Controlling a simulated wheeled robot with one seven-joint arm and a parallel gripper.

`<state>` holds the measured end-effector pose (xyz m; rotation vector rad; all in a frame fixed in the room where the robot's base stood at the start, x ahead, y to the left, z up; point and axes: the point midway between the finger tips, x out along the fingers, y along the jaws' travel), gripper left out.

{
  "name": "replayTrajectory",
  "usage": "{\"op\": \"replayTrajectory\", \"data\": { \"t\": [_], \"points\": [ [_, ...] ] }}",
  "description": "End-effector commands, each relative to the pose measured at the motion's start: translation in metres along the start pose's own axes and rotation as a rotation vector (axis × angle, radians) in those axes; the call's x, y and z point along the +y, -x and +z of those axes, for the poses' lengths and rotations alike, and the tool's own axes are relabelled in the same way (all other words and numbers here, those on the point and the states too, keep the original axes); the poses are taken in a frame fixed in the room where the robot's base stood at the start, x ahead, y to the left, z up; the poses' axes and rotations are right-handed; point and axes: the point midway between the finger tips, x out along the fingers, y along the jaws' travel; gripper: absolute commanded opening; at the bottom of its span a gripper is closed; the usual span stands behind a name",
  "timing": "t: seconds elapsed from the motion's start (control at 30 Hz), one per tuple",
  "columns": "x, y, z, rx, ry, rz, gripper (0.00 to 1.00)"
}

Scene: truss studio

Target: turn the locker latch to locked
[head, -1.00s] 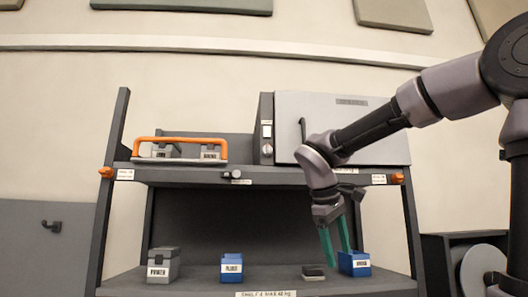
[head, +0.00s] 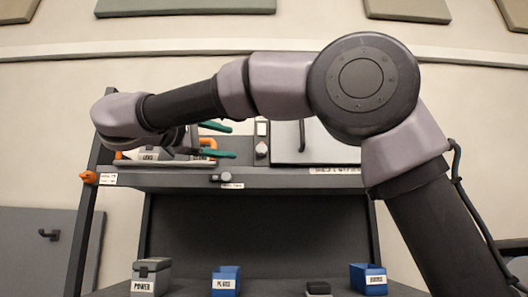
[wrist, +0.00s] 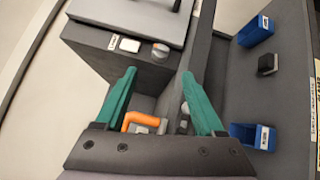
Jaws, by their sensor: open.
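The grey locker (head: 325,148) stands on the upper shelf, its pale door bearing a dark upright handle (head: 302,134). On the dark panel beside the door are a white switch (wrist: 130,44) and a round grey knob (wrist: 160,51); the knob also shows in the head view (head: 262,149). I cannot tell for certain which part is the latch, or read its setting. My gripper (head: 226,141) is open, its teal fingers pointing right towards the panel, apart from the knob. In the wrist view, the knob lies beyond the gap between the fingertips (wrist: 158,74).
An orange-handled tray (head: 160,163) with grey boxes sits just below and behind my gripper. A small knob (head: 226,178) sticks out of the shelf edge. Blue bins (head: 225,281) (head: 369,278), a grey box (head: 151,277) and a dark block (head: 318,288) stand below.

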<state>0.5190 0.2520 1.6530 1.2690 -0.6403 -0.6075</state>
Motion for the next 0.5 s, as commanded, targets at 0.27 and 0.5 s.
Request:
{"op": "replayTrajectory", "data": {
  "t": [0.27, 0.5],
  "points": [
    [0.0, -0.05, 0.001, -0.004, 0.002, -0.003, 0.71],
    [0.0, -0.089, 0.001, -0.003, 0.001, -0.001, 0.71]
  ]
}}
